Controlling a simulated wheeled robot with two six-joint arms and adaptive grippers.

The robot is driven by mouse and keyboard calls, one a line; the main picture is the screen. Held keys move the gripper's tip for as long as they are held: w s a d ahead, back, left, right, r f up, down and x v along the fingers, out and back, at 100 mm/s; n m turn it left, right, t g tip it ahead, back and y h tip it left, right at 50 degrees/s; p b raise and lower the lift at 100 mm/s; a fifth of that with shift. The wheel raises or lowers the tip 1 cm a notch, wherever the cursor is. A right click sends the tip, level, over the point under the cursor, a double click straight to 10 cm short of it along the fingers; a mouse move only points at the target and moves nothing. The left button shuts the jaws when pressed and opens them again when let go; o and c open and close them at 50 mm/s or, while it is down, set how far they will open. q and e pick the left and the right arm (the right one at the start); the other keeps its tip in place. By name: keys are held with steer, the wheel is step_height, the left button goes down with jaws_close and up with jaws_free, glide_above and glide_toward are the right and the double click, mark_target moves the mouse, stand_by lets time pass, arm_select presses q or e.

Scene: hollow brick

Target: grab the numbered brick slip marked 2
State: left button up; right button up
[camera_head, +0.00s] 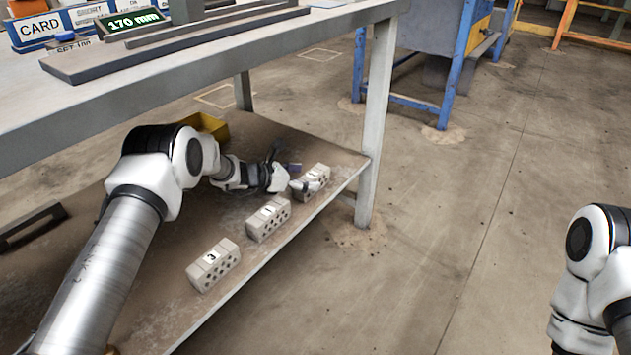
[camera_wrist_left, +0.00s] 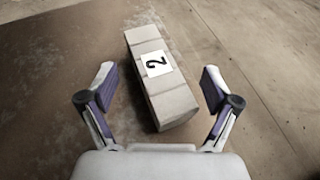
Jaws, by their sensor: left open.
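The brick slip marked 2 (camera_wrist_left: 160,85) is a pale grey brick with a white label in the left wrist view. It lies on the lower shelf between the two open fingers of my left gripper (camera_wrist_left: 158,88), with gaps on both sides. In the head view this brick (camera_head: 318,176) is the farthest of the row, partly covered by my left gripper (camera_head: 284,170). The brick marked 1 (camera_head: 268,219) lies in the middle of the row, and the brick marked 3 (camera_head: 214,265) lies nearest. My right arm shows at the right edge, but its gripper is out of view.
The shelf (camera_head: 160,305) lies under a grey table top (camera_head: 250,45), with a table leg (camera_head: 374,125) close beyond the brick marked 2. A yellow bin (camera_head: 212,125) stands behind my left arm. Open floor (camera_head: 460,220) is to the right.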

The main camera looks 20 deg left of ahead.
arm_select(q)
steer(key=shift+w+d+f, duration=0.35)
steer(key=shift+s+r, duration=0.1)
steer(key=shift+r, duration=0.15)
steer(key=shift+c, duration=0.3)
jaws_close()
steer(key=shift+r, duration=0.1)
